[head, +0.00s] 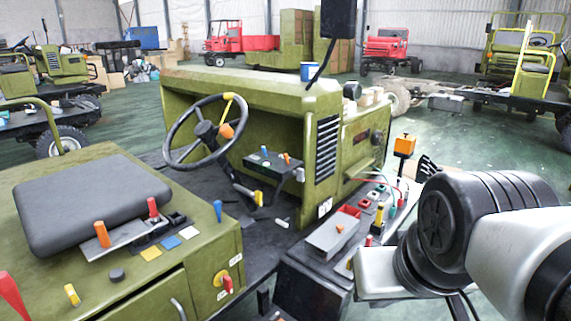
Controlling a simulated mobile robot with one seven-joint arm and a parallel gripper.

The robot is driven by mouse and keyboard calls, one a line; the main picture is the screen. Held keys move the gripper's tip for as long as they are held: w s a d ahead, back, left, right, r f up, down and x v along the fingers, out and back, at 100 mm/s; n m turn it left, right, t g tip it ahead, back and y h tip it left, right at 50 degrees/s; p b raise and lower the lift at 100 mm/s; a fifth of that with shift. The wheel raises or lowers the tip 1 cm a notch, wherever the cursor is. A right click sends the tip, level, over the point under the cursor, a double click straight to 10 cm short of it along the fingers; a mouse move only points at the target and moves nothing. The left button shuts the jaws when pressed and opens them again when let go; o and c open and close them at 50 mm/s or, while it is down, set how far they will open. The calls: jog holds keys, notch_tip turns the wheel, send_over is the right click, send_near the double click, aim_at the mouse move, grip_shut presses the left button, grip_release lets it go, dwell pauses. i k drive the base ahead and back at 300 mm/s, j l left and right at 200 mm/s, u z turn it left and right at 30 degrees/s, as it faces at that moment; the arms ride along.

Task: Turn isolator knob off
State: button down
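No control in the head view carries a readable isolator label, so I cannot tell for sure which is the isolator knob. A small red knob (227,284) sticks out of the green front panel below the seat, beside a yellow ring-shaped part (220,277) and small white labels. Another red knob (369,240) stands upright on the grey control box at the lower middle right. My arm comes in from the right and covers part of that box's right side.
A black seat (92,203) with several coloured levers is at the left. A steering wheel (199,131) stands in the middle before the green bonnet. Green floor lies open behind the vehicle.

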aim_at(226, 280)
jog(key=u, duration=0.85)
jog(key=k+j+z, duration=0.2)
jog(key=k+j, duration=0.25)
jog(key=u, duration=0.7)
jog(key=l+u, duration=0.4)
jog(key=i+l+u, duration=0.1)
jog(key=u, duration=0.3)
jog(key=l, duration=1.55)
